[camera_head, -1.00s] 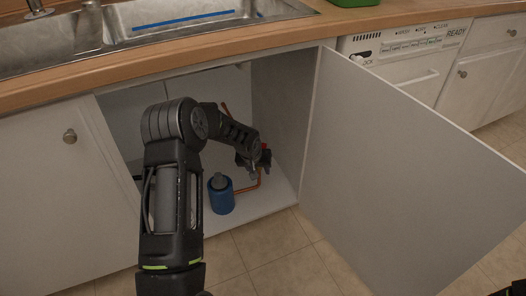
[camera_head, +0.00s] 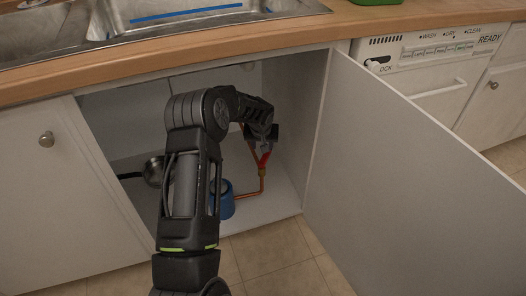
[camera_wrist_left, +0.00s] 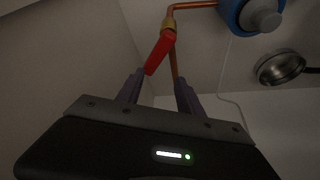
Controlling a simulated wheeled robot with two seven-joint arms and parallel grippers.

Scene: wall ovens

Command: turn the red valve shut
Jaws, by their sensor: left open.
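The red valve (camera_head: 264,159) sits on a copper pipe inside the open sink cabinet. In the left wrist view its red handle (camera_wrist_left: 160,53) slants down and left from a brass body (camera_wrist_left: 168,24). My left gripper (camera_head: 265,147) reaches into the cabinet at the valve, with its fingers open. In the left wrist view the gripper (camera_wrist_left: 159,84) has the handle's free end close to its left fingertip; I cannot tell if they touch. The pipe runs behind the gap between the fingers. My right gripper is not in view.
A blue container (camera_head: 223,204) stands on the cabinet floor left of the pipe, partly behind my arm. A metal pan (camera_head: 153,171) lies farther left. The open cabinet door (camera_head: 400,180) bounds the right side. The countertop (camera_head: 200,63) is above.

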